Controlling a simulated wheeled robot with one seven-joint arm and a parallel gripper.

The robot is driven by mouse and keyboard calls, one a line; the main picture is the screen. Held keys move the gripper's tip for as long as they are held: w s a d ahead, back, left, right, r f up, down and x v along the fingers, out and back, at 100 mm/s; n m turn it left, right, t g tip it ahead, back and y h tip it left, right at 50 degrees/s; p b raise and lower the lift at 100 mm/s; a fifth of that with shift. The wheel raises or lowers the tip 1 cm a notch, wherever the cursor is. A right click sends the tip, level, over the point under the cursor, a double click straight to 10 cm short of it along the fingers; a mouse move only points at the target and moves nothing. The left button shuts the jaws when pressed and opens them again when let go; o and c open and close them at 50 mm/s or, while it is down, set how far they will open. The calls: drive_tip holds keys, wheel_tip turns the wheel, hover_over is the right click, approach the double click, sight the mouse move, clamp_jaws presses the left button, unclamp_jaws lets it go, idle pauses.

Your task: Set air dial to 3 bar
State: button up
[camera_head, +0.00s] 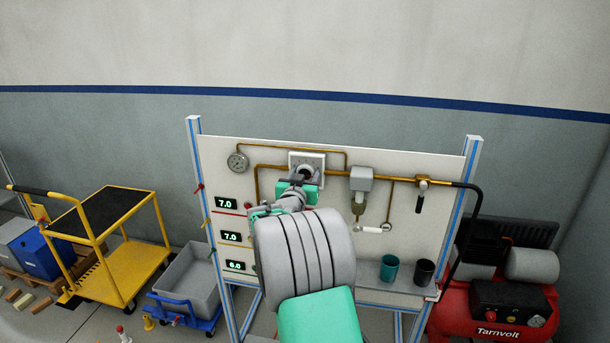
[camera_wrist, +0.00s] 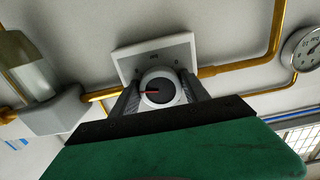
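The air dial (camera_head: 318,160) is a round knob on a white square plate on the upper middle of the panel. In the wrist view the dial (camera_wrist: 159,91) has a dark face, a pale ring and a red pointer mark toward the picture's left. My gripper (camera_head: 301,178) is at the dial. In the wrist view its two dark fingers (camera_wrist: 161,88) stand apart, one on each side of the knob, very close to it. I cannot tell if they touch or press on it. The round pressure gauge (camera_head: 238,162) is left of the dial; its needle is too small to read.
Brass pipes (camera_head: 270,168) run along the panel beside the dial. A filter unit (camera_head: 361,181) and a valve handle (camera_head: 422,197) are to the right. Displays (camera_head: 226,204) read 7.0, 7.0 and 6.0. Two cups (camera_head: 389,268) stand on the ledge. A red compressor (camera_head: 500,310) stands right.

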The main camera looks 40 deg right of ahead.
drive_tip(key=c, duration=0.9)
